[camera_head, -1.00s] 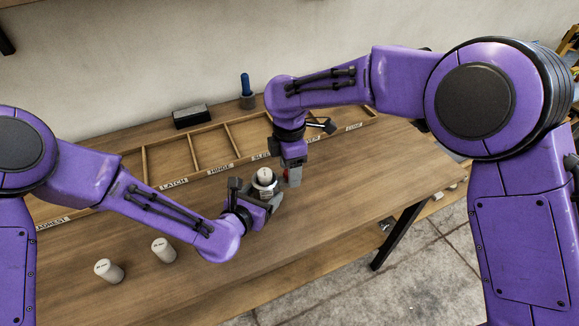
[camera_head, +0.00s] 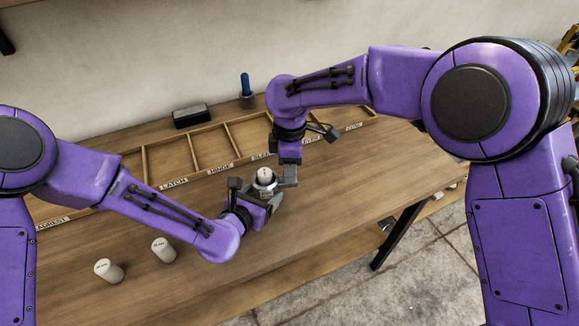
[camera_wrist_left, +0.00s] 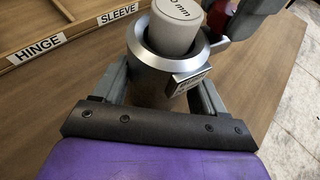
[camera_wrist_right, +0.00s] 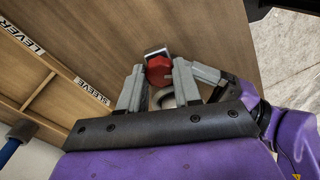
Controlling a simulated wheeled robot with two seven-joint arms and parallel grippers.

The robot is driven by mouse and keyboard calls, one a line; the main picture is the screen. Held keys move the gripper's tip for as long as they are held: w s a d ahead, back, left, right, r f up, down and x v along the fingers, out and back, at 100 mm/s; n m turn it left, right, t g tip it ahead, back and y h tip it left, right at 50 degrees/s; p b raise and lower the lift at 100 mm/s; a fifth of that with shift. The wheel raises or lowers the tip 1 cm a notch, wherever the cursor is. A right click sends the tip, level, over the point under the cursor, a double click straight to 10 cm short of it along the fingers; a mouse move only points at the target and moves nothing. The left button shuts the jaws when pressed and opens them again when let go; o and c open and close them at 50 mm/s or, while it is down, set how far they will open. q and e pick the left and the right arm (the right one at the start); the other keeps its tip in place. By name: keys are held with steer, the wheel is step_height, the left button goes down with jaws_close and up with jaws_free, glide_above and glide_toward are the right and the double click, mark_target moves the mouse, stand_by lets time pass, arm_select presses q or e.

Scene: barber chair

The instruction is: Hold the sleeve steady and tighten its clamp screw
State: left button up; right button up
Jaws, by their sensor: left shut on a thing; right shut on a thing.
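The sleeve is a silver metal ring (camera_head: 264,180) with a white cylinder standing inside it; it also shows in the left wrist view (camera_wrist_left: 165,57). My left gripper (camera_head: 258,196) is shut around the sleeve's body and holds it upright at the table's middle. A red faceted knob (camera_wrist_right: 158,69) sits between the fingers of my right gripper (camera_wrist_right: 160,84), which is shut on it. In the left wrist view, part of the red knob (camera_wrist_left: 219,14) shows beside the sleeve, close to its right side. The clamp screw itself cannot be made out clearly.
A wooden divided tray (camera_head: 205,173) with labels such as LATCH, HINGE and SLEEVE lies behind. A black block (camera_head: 191,115) and blue-handled tool (camera_head: 246,85) stand at the back. The tabletop right of my grippers is clear.

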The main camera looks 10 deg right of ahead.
steer(key=m, duration=0.4)
steer(key=shift+m, duration=0.4)
stand_by(0.4)
steer(key=o, duration=1.1)
steer(key=shift+c, duration=0.2)
step_height(320, 180, up, 12)
steer(key=shift+w+d, duration=0.15)
